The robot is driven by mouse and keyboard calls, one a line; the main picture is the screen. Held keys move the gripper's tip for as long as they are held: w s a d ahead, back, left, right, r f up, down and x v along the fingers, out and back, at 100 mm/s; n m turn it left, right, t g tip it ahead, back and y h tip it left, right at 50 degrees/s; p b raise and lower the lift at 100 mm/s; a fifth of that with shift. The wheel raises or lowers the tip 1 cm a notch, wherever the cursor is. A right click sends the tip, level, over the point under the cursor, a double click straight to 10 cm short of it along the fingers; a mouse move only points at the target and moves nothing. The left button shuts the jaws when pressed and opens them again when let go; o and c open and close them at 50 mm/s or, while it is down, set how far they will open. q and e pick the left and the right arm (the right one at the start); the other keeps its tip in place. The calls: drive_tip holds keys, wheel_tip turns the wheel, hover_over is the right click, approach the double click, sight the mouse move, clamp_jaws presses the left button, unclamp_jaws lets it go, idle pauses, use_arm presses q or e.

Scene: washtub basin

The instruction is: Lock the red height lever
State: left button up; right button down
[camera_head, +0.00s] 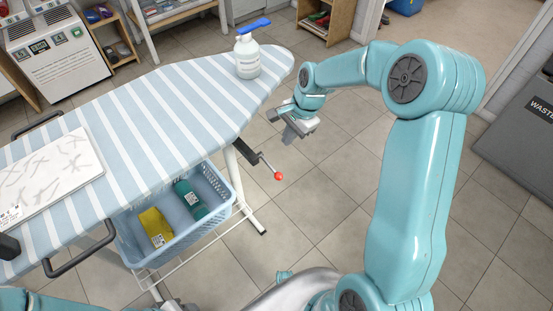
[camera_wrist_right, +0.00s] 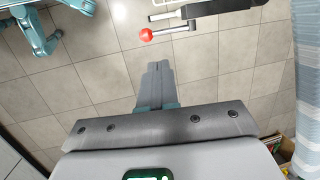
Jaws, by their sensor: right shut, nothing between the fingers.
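The red-tipped height lever (camera_head: 278,176) sticks out from a dark bracket (camera_head: 246,151) under the right part of the striped ironing board (camera_head: 165,100). Its rod slants down to the right. In the right wrist view the red knob (camera_wrist_right: 146,34) is at the upper middle, with its rod running right to a dark bar. My right gripper (camera_head: 283,125) is above and slightly right of the lever, apart from it. Its fingers (camera_wrist_right: 155,75) are closed together and empty, below the knob in the wrist view. My left gripper does not show.
A white spray bottle (camera_head: 247,58) with a blue top stands on the board. A blue basket (camera_head: 170,238) with a yellow item and a green bottle sits below it. A light, marked panel (camera_head: 45,172) lies on the board's left. Tiled floor right of the lever is clear.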

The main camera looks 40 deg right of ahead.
sight(273, 168)
drive_tip(key=b+x, duration=0.1)
drive_tip(key=x, duration=1.3)
drive_tip(key=shift+w+b, duration=0.1)
drive_tip(key=shift+b, duration=0.3)
